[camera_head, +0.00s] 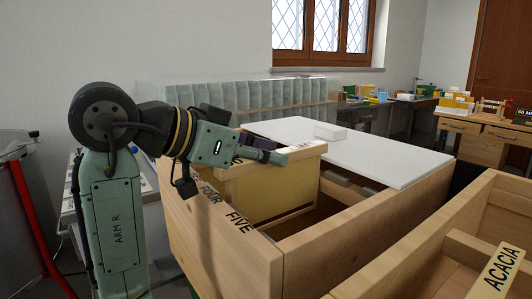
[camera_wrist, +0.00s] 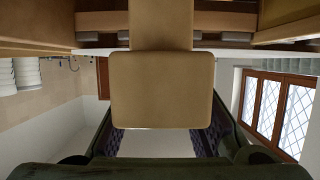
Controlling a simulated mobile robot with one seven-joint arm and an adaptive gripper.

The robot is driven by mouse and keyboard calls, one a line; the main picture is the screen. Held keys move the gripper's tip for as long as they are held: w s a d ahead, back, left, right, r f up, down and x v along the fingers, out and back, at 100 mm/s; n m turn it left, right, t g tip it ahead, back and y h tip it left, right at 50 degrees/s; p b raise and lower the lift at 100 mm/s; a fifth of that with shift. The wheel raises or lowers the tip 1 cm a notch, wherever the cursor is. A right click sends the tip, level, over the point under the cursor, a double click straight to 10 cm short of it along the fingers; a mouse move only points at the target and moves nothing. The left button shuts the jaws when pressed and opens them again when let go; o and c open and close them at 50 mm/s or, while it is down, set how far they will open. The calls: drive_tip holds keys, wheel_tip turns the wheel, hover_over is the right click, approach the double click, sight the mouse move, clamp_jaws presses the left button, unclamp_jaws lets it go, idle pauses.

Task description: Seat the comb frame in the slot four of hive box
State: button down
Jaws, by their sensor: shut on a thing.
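The comb frame (camera_head: 268,193) is a pale wooden frame with a yellow comb face. It is upright, its lower part down inside the wooden hive box (camera_head: 335,226). Its near end is beside the rim labels FOUR (camera_head: 211,193) and FIVE (camera_head: 240,222), closer to FOUR. My gripper (camera_head: 270,156) is shut on the frame's top bar. In the wrist view the wooden bar (camera_wrist: 162,90) fills the middle, between the dark finger pads. Whether the frame's ends rest on the rim cannot be told.
A white board (camera_head: 375,155) covers the far right part of the box. Open room shows inside the box right of the frame. Another wooden box labelled ACACIA (camera_head: 500,268) stands at front right. A red stand (camera_head: 35,215) is at left. Benches with small items are behind.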

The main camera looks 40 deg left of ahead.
sight(217, 174)
drive_tip(key=shift+f+b, duration=1.55)
drive_tip(key=shift+f, duration=0.8)
drive_tip(key=c, duration=1.3)
unclamp_jaws()
drive_tip(key=v, duration=1.2)
drive_tip(key=shift+s, duration=0.1)
